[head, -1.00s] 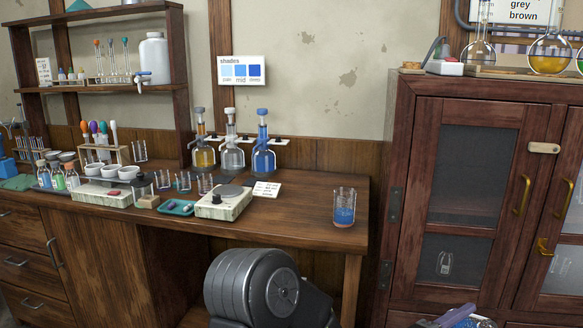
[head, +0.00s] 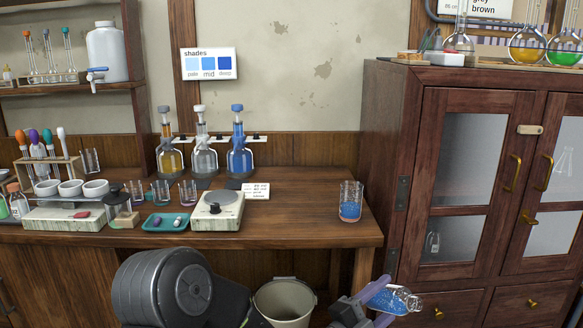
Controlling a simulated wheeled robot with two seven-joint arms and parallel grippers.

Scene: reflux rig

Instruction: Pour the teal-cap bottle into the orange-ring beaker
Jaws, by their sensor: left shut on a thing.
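My left gripper (head: 366,306), with pale purple fingers, is at the bottom of the head view, in front of the bench's right end. It is shut on a clear bottle (head: 399,300) of blue liquid. The bottle is tilted far over, its neck to the right; I see no teal cap on it. A clear beaker (head: 350,203) with blue liquid in its lower part stands upright on the bench's right end, above and apart from the bottle. My right gripper is not in view.
Three dispenser bottles (head: 239,155) stand behind. A bucket (head: 284,303) is below; a wooden cabinet (head: 410,150) is right. Bench around the beaker is clear.

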